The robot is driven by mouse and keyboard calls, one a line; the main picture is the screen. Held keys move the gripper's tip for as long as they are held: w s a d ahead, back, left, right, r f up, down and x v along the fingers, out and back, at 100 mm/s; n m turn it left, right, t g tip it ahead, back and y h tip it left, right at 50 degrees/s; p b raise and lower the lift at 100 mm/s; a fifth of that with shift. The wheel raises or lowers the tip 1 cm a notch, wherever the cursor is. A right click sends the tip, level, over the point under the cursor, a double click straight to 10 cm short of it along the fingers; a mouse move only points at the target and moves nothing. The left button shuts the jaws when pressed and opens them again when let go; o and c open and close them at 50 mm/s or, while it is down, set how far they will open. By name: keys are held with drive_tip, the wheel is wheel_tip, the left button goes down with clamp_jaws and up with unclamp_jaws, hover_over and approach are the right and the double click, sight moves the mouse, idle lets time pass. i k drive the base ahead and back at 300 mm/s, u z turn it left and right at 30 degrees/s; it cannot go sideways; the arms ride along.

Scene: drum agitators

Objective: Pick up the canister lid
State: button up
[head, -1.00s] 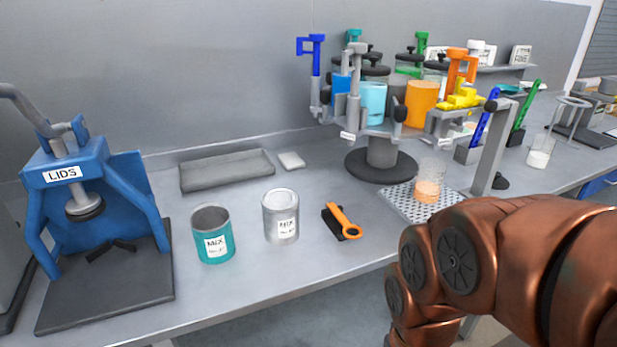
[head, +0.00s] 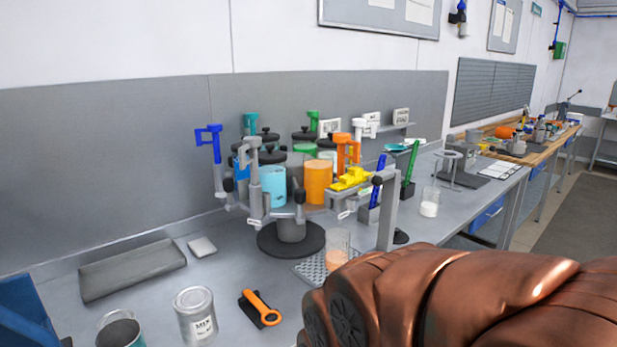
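I cannot tell for sure which piece is the canister lid. Several jars on the carousel (head: 291,231) have black knobbed lids, such as the one (head: 270,157) over the light-blue jar (head: 272,188). A silver can (head: 195,314) labelled MIX stands at the front left and its top looks closed. The teal can (head: 120,335) beside it looks open and is cut off by the lower edge. My gripper is out of view. Only my copper arm shows at the lower right, covering part of the bench.
The blue press (head: 22,320) is mostly cut off at left. A grey tray (head: 130,270), a white square (head: 202,246) and an orange-handled tool (head: 262,308) lie on the bench. A beaker (head: 338,248) stands on a perforated plate (head: 312,272). Another beaker (head: 429,203) stands farther right.

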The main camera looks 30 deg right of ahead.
sight(400, 238)
drive_tip(key=z, duration=2.95)
drive_tip(key=i, duration=1.25)
drive_tip(key=u, duration=2.75)
